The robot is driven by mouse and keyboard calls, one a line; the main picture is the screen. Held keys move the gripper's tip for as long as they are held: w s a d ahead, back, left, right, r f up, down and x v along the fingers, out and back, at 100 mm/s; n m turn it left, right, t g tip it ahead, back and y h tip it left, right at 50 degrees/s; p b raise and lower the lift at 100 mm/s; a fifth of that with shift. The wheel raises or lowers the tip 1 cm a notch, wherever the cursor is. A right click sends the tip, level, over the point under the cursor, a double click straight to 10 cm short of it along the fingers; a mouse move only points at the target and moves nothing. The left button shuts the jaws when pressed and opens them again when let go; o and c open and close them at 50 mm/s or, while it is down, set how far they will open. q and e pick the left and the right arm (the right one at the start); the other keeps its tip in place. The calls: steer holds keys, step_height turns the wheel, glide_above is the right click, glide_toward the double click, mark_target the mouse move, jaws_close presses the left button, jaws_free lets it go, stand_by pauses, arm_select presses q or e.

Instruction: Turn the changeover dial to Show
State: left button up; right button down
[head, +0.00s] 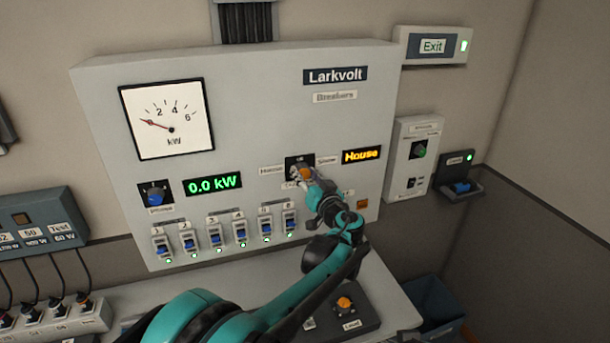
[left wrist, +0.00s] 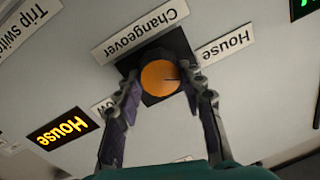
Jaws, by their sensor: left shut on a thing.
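The changeover dial (left wrist: 158,74) is an orange round knob on a dark square plate. In the left wrist view, which is turned over, a thin dark mark on its face runs toward the House label (left wrist: 226,47). The Show label (left wrist: 104,106) is mostly hidden behind a finger. My left gripper (left wrist: 162,86) is shut on the dial, one finger on each side. In the head view the dial (head: 304,173) is largely covered by my left gripper (head: 307,176). The amber display (head: 361,155) reads House. My right gripper is not in view.
The Larkvolt panel (head: 240,120) carries a kW meter (head: 168,118), a green 0.0 kW display (head: 212,184), a blue phase knob (head: 155,194) and a row of breaker switches (head: 225,235) below. A wall box (head: 413,160) is to the right. A desk box with an orange button (head: 344,303) is below my arm.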

arm_select(q)
steer(key=m, duration=0.5)
steer(key=shift+f+m+b, duration=0.15)
steer(key=shift+m+b, duration=0.2)
steer(key=shift+m, duration=0.05)
steer(key=m+t, duration=0.1)
steer(key=m, duration=0.5)
steer(key=shift+f+m+b, duration=0.15)
steer(key=shift+m+b, duration=0.15)
steer(key=shift+m, duration=0.1)
steer(key=m+h, duration=0.1)
steer(key=m, duration=0.4)
steer(key=shift+f+m, duration=0.1)
steer(key=shift+m, duration=0.3)
steer(key=m, duration=0.6)
steer(key=shift+a+f+h, duration=0.1)
steer(key=shift+h, duration=0.2)
steer(key=shift+m, duration=0.4)
steer(key=o, duration=1.2)
steer(key=shift+c, duration=0.2)
